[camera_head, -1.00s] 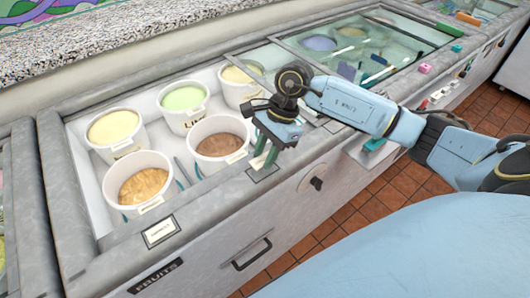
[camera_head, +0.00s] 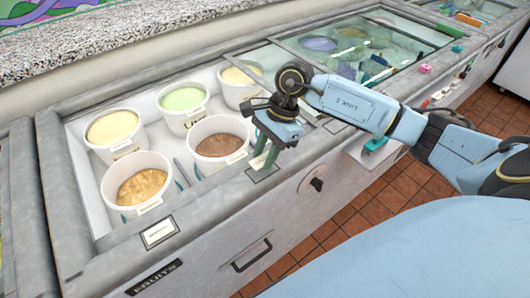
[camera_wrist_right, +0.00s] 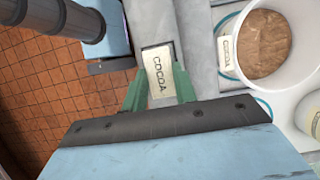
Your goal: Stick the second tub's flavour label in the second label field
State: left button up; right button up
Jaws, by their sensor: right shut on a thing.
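My right gripper (camera_head: 262,164) points down at the front rim of the freezer, over the dark-edged second label field (camera_head: 262,174). In the right wrist view its green fingers (camera_wrist_right: 158,84) are shut on a cream label reading COCOA (camera_wrist_right: 157,68). The label is at the field, whose dark border shows around its far end; I cannot tell whether it touches the surface. The second tub, with brown ice cream (camera_head: 220,143), stands just behind the rim and also shows in the right wrist view (camera_wrist_right: 264,44) with a COCOA tag. My left gripper is not in view.
A label sits in the first field (camera_head: 159,231) on the rim, in front of the golden tub (camera_head: 142,186). Several other tubs stand in the open freezer. A sliding glass lid (camera_head: 345,50) covers the right part. A drawer handle (camera_head: 252,256) projects below.

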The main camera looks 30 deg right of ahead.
jog(key=shift+f, duration=0.1)
jog(key=shift+f+b, duration=1.1)
jog(key=shift+b, duration=0.05)
jog(key=shift+b, duration=0.3)
dwell(0.4)
jog(key=shift+d+f, duration=0.15)
jog(key=shift+f, duration=0.1)
dwell(0.4)
jog(key=o, duration=0.9)
jog(key=shift+f, duration=0.1)
jog(key=shift+o, duration=0.2)
jog(key=shift+s+f, duration=0.1)
jog(key=shift+s, duration=0.05)
